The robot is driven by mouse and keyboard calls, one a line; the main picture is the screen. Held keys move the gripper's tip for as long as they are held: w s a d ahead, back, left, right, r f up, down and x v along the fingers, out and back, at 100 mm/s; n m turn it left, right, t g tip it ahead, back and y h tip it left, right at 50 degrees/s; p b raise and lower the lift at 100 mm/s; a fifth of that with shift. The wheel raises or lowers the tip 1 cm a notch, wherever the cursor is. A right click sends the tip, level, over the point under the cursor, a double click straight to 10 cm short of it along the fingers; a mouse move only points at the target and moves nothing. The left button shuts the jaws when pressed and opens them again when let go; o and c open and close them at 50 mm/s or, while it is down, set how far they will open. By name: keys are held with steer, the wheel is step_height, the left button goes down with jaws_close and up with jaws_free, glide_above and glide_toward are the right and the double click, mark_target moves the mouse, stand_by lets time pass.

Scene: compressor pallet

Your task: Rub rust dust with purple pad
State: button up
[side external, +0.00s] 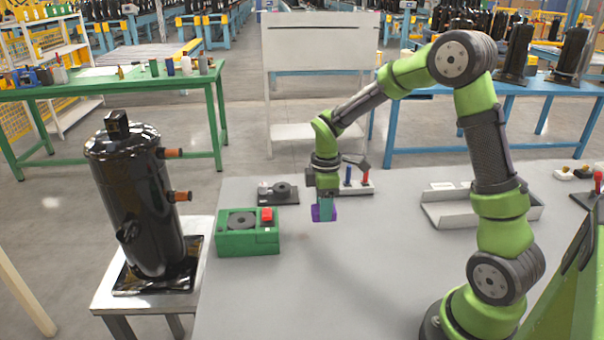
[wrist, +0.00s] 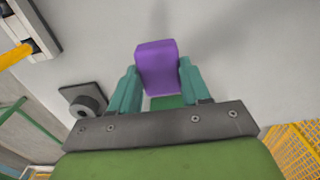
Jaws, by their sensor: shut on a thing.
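A purple pad (side external: 322,213) is between the teal fingers of my gripper (side external: 326,205) in the side view. My gripper is shut on the pad and points down over the grey table, right of the green box. In the wrist view the purple pad (wrist: 157,67) sits between the two teal fingertips (wrist: 157,85). I cannot tell whether the pad touches the table. A black compressor (side external: 137,200) stands upright on a small table at the left. I cannot make out any rust dust on it.
A green box (side external: 247,240) with a dark disc and a red block stands left of my gripper. Behind it is a dark plate with a round part (side external: 279,191). A holder with blue and red tools (side external: 357,187) stands behind my gripper. A grey tray (side external: 445,212) lies right. The table's front middle is clear.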

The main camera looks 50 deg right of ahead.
steer(key=shift+r, duration=1.5)
